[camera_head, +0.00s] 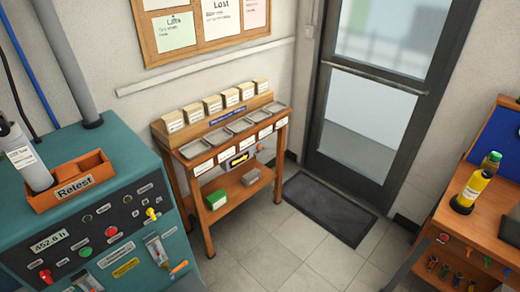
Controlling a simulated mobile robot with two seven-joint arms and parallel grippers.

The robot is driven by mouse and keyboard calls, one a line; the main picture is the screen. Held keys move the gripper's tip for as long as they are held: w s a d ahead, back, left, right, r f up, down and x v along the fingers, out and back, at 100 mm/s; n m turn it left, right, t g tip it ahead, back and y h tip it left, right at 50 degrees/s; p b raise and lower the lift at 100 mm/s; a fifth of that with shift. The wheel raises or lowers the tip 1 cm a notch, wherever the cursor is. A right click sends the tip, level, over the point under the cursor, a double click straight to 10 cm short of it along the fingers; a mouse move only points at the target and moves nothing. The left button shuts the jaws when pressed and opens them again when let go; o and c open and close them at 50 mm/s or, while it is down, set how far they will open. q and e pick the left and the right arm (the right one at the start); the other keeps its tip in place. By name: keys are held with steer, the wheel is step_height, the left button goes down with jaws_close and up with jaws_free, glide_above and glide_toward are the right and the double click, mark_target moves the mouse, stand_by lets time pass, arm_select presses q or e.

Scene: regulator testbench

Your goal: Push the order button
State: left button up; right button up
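No button that I can read as the order button shows. The wooden stand (208,240) against the wall has a small black and yellow panel (239,159) on its front, too small to read. The teal machine (135,160) at the left carries a green button (85,252), a red button (111,231) and a yellow knob (151,213) on its dark panel. Neither of my grippers is in view, and nothing is seen touching these controls.
An orange tray (93,164) labelled Retest, with a grey cylinder (30,160), sits on the machine. A dark mat (330,208) lies before the door (365,130). A wooden bench (440,235) with a yellow bottle (472,188) stands right. Tiled floor (275,260) between is mostly clear.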

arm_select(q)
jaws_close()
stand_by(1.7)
